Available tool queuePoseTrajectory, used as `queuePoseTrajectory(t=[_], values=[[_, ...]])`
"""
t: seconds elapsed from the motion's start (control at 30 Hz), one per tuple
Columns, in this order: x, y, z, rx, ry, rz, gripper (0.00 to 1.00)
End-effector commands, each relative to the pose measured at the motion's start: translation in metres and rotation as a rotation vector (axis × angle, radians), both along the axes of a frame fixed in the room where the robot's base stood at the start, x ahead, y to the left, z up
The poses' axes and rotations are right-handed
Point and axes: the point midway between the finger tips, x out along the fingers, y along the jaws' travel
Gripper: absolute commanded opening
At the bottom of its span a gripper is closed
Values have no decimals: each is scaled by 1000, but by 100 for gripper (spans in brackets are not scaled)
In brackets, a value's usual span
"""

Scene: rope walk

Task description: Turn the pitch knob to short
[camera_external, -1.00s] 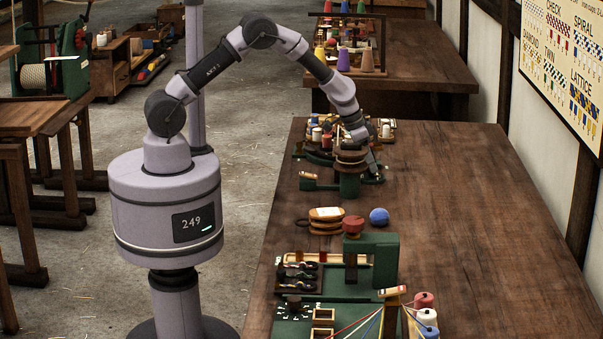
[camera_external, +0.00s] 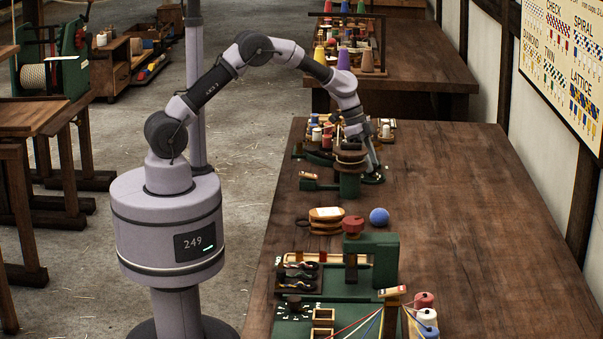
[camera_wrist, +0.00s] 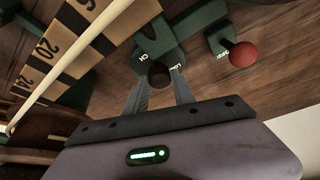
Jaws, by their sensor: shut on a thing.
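In the wrist view, the dark round pitch knob (camera_wrist: 159,72) sits on a green plate (camera_wrist: 158,35) with pale lettering; "CH" and the start of a word like "LO" can be read. My gripper (camera_wrist: 163,78) is shut on the knob, one grey finger on each side. The knob's pointer and exact setting cannot be made out. In the outside view my gripper (camera_external: 373,163) reaches down at the far bench fixture; the knob is hidden or too small there.
A red ball-topped lever (camera_wrist: 243,54) on a green mount stands right of the knob. A numbered scale (camera_wrist: 70,45) and a pale rod lie left. In the outside view, a blue ball (camera_external: 379,216) and a nearer green machine (camera_external: 372,262) share the bench; its right side is clear.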

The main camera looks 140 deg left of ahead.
Motion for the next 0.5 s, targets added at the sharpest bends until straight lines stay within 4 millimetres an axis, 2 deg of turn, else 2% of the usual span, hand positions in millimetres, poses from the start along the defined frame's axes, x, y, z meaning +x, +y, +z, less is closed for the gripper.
queuePoseTrajectory(t=[0.43,0.47,0.5], values=[[0,0,0,-1,1,-9,0],[0,0,0,-1,1,-9,34],[0,0,0,-1,1,-9,42]])
